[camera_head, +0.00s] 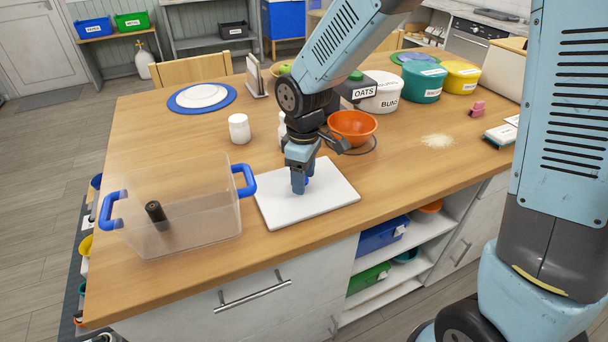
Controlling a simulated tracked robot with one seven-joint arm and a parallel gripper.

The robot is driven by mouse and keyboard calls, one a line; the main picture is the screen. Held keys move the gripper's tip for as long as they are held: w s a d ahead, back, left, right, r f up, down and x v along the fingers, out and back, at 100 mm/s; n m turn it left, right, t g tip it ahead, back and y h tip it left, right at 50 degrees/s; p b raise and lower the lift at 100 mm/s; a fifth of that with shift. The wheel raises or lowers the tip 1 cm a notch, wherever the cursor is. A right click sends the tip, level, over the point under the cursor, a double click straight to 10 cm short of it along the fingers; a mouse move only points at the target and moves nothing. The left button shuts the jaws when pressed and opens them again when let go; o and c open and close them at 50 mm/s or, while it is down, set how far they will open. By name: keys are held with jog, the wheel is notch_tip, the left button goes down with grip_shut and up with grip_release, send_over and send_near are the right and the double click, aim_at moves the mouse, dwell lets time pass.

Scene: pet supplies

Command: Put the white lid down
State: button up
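The white lid (330,196) is a flat rectangular panel at the table's front middle, just right of the clear bin. It looks level and lies on or very close above the wood; I cannot tell if there is a gap under it. My gripper (300,190) points straight down at the middle of the lid. A small bit of blue, seemingly the lid's handle, shows at its fingertips, and the fingers look closed on it. The fingers hide most of this handle.
The clear bin (193,211) with blue handles stands open at left, a dark cylinder (156,213) inside. A white jar (239,129), an orange bowl (352,126) and labelled tubs (422,83) stand behind. Wood is bare right of the lid.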

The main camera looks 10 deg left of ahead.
aim_at(307, 179)
notch_tip(307, 179, up, 12)
jog(key=shift+r, duration=0.15)
dwell(0.6)
jog(key=shift+d, duration=0.1)
jog(key=s+d+r+m+t, duration=0.1)
jog(key=d+r+m, duration=0.25)
jog(key=d, duration=0.45)
jog(key=d+r+m+t, duration=0.2)
jog(key=d+r+m, duration=0.15)
jog(key=d, duration=0.45)
jog(key=s+d+r+m+t, duration=0.2)
jog(key=s+d+m, duration=0.6)
jog(key=d, duration=0.6)
jog(key=shift+s+d+r+t, duration=0.3)
jog(key=shift+s+r, duration=0.15)
jog(key=shift+s, duration=0.5)
jog(key=shift+c, duration=0.4)
